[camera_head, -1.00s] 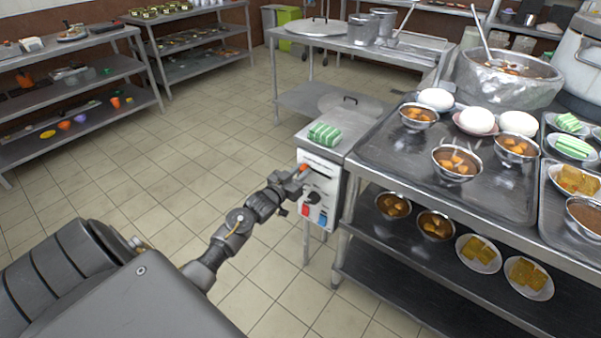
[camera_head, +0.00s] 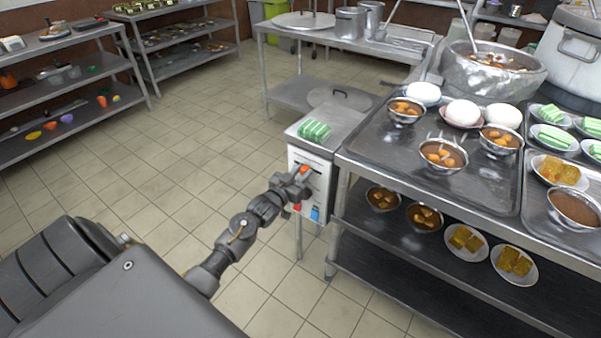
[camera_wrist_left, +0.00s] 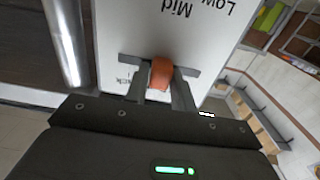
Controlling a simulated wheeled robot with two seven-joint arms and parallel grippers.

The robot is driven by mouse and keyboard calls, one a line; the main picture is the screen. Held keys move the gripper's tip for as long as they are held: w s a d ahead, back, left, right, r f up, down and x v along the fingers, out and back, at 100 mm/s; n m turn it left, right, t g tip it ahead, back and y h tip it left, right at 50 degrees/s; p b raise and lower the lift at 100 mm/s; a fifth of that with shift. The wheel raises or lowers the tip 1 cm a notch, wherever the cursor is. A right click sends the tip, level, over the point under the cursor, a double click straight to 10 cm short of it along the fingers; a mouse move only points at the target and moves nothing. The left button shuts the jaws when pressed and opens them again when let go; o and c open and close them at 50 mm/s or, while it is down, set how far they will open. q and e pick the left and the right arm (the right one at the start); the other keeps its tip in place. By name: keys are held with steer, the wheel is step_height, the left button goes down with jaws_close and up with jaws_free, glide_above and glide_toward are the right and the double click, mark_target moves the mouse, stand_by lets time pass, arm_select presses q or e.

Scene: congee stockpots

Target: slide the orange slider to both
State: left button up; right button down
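The orange slider (camera_head: 304,170) is on the upper front of the white control panel (camera_head: 322,172) at the end of the steel counter. My left gripper (camera_head: 303,176) is at it, its arm reaching in from the lower left. In the left wrist view the orange slider (camera_wrist_left: 161,73) sits between the two fingertips of my left gripper (camera_wrist_left: 161,76), which look closed against its sides. The panel shows upside-down letters "Low" and "Mid", plus a partly covered word ending in "ack". The gripper hides part of the panel. My right gripper is not in view.
Below the slider are a red control (camera_head: 297,207) and a blue one (camera_head: 315,214). Green-striped cakes (camera_head: 314,131) lie on the counter above. A steel table (camera_head: 400,205) with bowls and buns stands close on the right. The tiled floor (camera_head: 190,170) at left is clear.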

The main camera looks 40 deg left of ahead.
arm_select(q)
steer(key=o, duration=0.3)
steer(key=shift+o, duration=0.2)
steer(key=shift+s, duration=0.35)
steer(key=s, duration=1)
steer(key=shift+p, duration=0.3)
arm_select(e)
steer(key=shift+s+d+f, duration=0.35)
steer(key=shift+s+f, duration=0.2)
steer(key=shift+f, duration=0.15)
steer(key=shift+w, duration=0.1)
